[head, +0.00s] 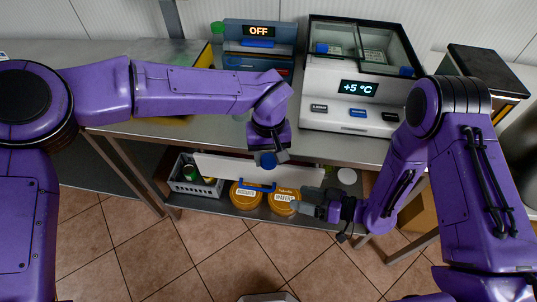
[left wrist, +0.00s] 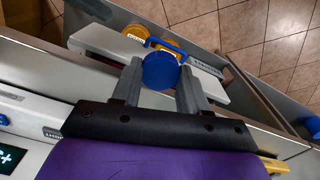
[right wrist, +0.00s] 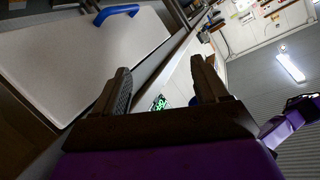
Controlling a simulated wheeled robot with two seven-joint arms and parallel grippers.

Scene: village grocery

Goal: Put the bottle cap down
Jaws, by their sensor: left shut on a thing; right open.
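My right gripper (head: 308,203) is lower, in front of the shelf and right of the handle. In the right wrist view its fingers (right wrist: 163,75) are apart with nothing between them.
The grey counter (head: 345,148) has clear room in front of the white +5 °C cooler (head: 335,112). A box with an OFF display (head: 259,31) stands behind. Below, a grey crate (head: 194,185) and orange tubs (head: 245,197) sit on the lower shelf.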

